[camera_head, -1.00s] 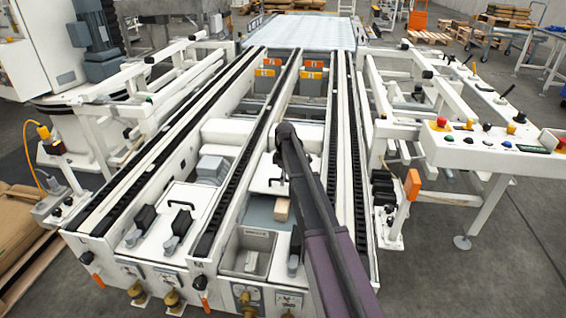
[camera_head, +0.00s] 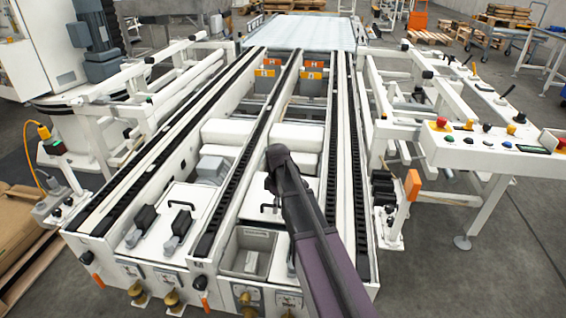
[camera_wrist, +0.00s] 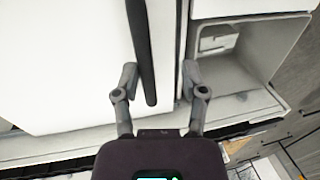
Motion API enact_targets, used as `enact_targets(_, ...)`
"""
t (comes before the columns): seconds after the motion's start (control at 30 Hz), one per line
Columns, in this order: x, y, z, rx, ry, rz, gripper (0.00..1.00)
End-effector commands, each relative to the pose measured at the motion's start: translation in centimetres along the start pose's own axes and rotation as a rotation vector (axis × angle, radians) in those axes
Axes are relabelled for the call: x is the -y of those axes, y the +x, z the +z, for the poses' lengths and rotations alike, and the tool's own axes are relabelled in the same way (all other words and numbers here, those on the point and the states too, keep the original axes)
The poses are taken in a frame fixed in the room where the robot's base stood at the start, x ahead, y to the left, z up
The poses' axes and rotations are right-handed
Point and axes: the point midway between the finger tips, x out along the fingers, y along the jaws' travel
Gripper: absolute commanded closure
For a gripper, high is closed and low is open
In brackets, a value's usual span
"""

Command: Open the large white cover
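The large white cover (camera_head: 262,190) lies in the middle lane of the machine, with a black bar handle (camera_head: 270,208) near its front edge. In the wrist view the white cover (camera_wrist: 65,70) fills the left side, and its black handle (camera_wrist: 143,60) runs lengthwise between the fingers. My gripper (camera_wrist: 158,80) is open, its fingers spread on both sides of the handle's end. The handle is closer to the left finger, and I cannot tell if they touch. In the head view my dark arm hides the fingers and the cover's right part.
A grey open bin (camera_head: 247,262) with a small object inside sits just in front of the cover; the bin (camera_wrist: 240,60) is at right in the wrist view. Black conveyor rails (camera_head: 228,185) border the lane. A similar white cover (camera_head: 190,195) is in the left lane.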

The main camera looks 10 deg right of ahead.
Motion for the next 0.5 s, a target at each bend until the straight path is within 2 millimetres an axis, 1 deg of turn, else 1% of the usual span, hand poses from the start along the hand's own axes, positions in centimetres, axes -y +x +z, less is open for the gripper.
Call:
enact_targets(0.03, 0.1, -0.9, 0.0, 0.000, 0.000, -0.001, 0.47)
enact_targets(0.1, 0.0, -1.6, 0.0, 0.000, 0.000, -0.001, 0.47)
enact_targets(0.5, -0.1, -5.0, 0.0, 0.001, 0.000, 0.000, 0.47)
